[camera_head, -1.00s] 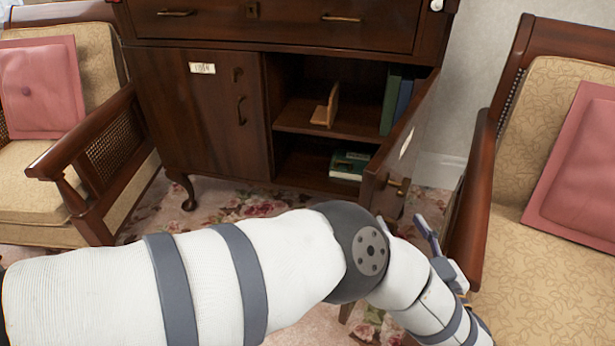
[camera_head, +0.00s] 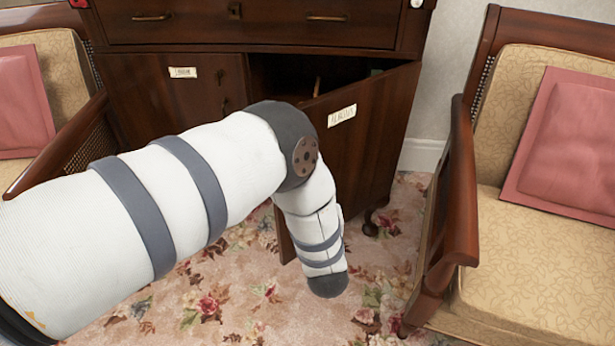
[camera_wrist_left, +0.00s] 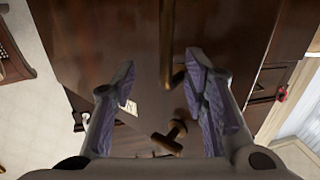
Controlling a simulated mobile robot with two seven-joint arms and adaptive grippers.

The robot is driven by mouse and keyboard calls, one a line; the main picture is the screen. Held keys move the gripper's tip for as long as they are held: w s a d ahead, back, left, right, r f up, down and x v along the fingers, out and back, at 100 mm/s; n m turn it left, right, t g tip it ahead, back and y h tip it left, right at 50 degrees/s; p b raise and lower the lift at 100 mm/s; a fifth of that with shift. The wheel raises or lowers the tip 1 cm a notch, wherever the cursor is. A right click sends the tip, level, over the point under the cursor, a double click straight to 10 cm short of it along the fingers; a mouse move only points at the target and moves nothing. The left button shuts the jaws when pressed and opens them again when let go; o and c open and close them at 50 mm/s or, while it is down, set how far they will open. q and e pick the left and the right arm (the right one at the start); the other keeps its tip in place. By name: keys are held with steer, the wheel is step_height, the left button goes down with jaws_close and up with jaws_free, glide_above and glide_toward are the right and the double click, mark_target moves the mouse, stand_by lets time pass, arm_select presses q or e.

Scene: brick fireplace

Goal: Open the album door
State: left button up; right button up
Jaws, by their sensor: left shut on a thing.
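The dark wooden cabinet (camera_head: 270,45) stands ahead. Its right door (camera_head: 375,125) is partly open, swung out, with a small white label whose text I cannot read for sure. The left door (camera_head: 150,110) looks shut and has a white label too. In the left wrist view, my left gripper (camera_wrist_left: 162,100) is against dark wood, its fingers on both sides of a brass handle (camera_wrist_left: 170,138); it is shut on this handle. A brass bar (camera_wrist_left: 172,45) shows above it. In the head view my arm hides the gripper and part of the door. My right gripper is not in view.
A cushioned armchair (camera_head: 545,180) stands close on the right, its wooden arm near the open door. Another armchair (camera_head: 40,95) stands on the left. Flowered carpet (camera_head: 240,290) lies in front and looks clear.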

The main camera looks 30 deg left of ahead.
arm_select(q)
steer(key=shift+w+a+r, duration=0.15)
steer(key=shift+w+a, duration=0.15)
steer(key=shift+s, duration=0.1)
steer(key=s+d+p, duration=0.2)
steer(key=s+d, duration=0.5)
steer(key=d, duration=0.4)
steer(key=shift+s+d, duration=0.3)
steer(key=shift+d, duration=0.05)
stand_by(0.3)
